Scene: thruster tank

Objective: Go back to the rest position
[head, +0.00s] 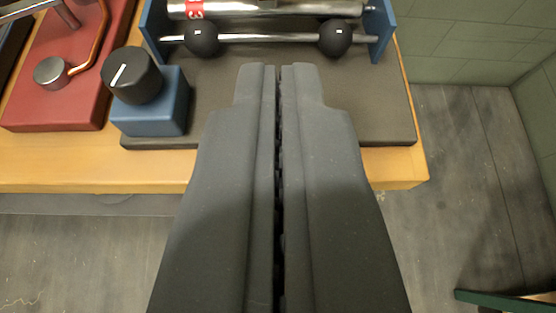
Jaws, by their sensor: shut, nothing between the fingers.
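My gripper (278,72) fills the lower middle of the head view, its two dark grey fingers closed together with nothing between them. Its tips lie over the dark grey base plate (375,115) of a fixture on the wooden bench. Behind the tips, a metal rod (270,38) with two black balls, one at the left (201,38) and one at the right (335,37), spans between blue brackets. I cannot tell how high the tips are above the plate. The gripper hides part of the plate and the bench's front edge.
A blue block (150,105) with a black knob (133,75) stands left of my fingers. A silver cylinder (275,8) with a red number label lies at the top. A red panel (50,95) is farther left. The wooden bench (60,172) ends at the right; grey floor (450,190) beyond is open.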

